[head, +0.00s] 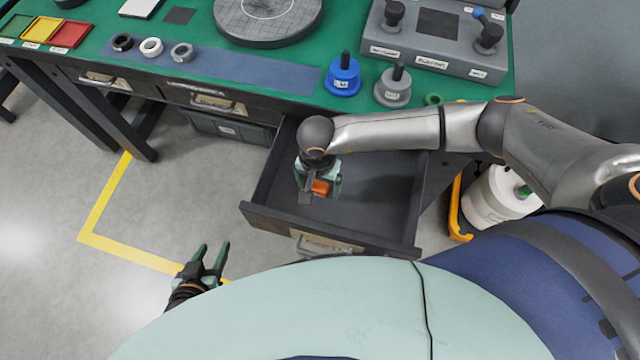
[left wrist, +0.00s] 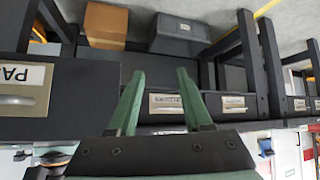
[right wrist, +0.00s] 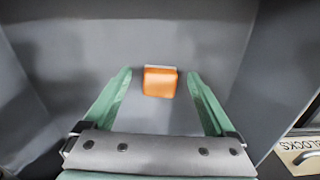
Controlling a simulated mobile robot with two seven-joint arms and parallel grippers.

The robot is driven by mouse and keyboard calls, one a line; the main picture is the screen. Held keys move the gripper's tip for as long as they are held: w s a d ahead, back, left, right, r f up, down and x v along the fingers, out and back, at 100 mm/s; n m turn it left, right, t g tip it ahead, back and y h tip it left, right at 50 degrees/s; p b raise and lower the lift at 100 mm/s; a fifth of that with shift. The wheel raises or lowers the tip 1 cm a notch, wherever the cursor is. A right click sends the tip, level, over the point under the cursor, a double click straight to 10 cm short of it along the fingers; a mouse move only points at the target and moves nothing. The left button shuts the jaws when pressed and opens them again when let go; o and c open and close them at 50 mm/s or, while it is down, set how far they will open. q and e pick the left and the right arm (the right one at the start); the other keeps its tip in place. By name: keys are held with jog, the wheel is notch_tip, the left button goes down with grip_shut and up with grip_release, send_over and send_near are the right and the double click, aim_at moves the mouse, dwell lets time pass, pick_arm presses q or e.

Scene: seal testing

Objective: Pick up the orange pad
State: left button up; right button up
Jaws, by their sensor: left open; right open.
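The orange pad (head: 321,187) is a small block with a pale edge, lying in the open drawer (head: 385,215). In the right wrist view the orange pad (right wrist: 160,82) sits between the fingertips, with a gap on each side. My right gripper (head: 318,190) reaches down into the drawer, open, with its fingers on either side of the pad; it also shows in the right wrist view (right wrist: 160,75). Whether the fingertips are level with the pad is hard to tell. My left gripper (head: 212,250) is open and empty, away from the drawer, above the floor at the lower left.
The drawer walls stand close around my right gripper. The green-topped workbench (head: 300,98) above holds a round grey plate (head: 268,20), a blue weight (head: 342,75), a grey weight (head: 393,87) and several rings. A white bucket (head: 495,197) stands right of the drawer.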

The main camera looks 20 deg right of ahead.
jog(key=shift+f, duration=0.1)
grip_shut()
dwell(0.7)
